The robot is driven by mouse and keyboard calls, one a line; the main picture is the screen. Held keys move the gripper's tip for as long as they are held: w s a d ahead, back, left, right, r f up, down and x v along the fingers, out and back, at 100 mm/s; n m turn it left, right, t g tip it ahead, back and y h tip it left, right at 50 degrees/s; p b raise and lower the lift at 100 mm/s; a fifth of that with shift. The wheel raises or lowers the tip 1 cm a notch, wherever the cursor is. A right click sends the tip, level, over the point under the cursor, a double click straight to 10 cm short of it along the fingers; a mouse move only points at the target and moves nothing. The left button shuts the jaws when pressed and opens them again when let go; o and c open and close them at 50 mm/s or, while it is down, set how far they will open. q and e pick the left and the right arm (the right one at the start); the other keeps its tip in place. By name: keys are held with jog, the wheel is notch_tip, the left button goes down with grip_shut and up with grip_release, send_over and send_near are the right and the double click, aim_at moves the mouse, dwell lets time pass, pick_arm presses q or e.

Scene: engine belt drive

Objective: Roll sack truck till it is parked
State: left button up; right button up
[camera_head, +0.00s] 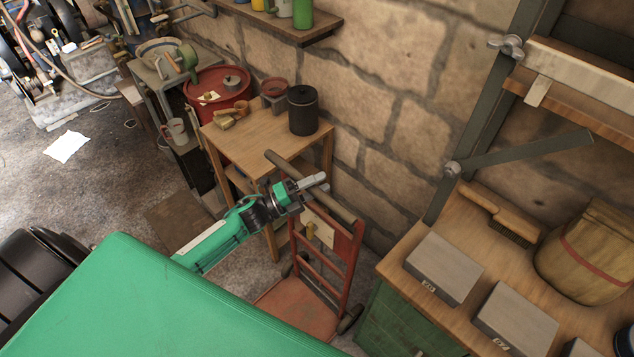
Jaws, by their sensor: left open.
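The red sack truck (296,309) stands upright on the floor between the small wooden table and the workbench. Its dark handle bar (334,207) runs across the top, and its base plate and a wheel show low down. My left gripper (317,184) is open at the handle bar and covers the middle of it. I cannot tell whether the fingers touch the bar or are around it. My right gripper is out of view.
A wooden table (254,148) with a black canister (303,110) stands behind the truck, by the stone wall. Open floor (95,190) lies at left.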

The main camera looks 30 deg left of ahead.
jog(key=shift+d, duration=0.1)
pick_arm(q)
grip_shut()
jog(key=shift+w, duration=0.1)
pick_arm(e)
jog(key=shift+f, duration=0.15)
